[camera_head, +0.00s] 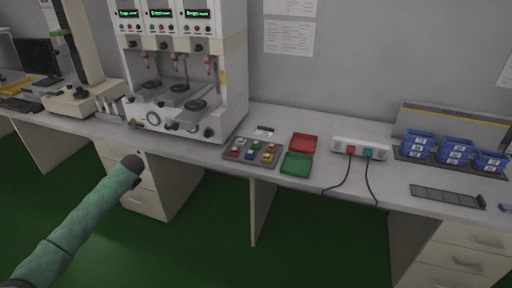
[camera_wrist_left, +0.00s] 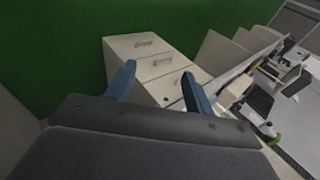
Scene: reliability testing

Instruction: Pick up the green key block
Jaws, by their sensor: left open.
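A dark tray (camera_head: 230,157) on the bench holds several small coloured key blocks (camera_head: 268,156), with red, yellow, white and blue among them. They are too small for me to tell for sure which one is green. My left arm comes in from the lower left of the head view and ends in front of the bench, well left of the tray. In the left wrist view my left gripper (camera_wrist_left: 157,72) is open and empty, with its two blue fingers spread apart. No key block shows in that view. My right gripper is not in view.
A red bin (camera_head: 303,142) and a green bin (camera_head: 296,164) sit right of the tray. A white device (camera_head: 360,147) with two cables and several blue boxes (camera_head: 456,151) stand further right. A large test machine (camera_head: 190,70) stands left of the tray. Drawers (camera_wrist_left: 150,62) stand below the bench.

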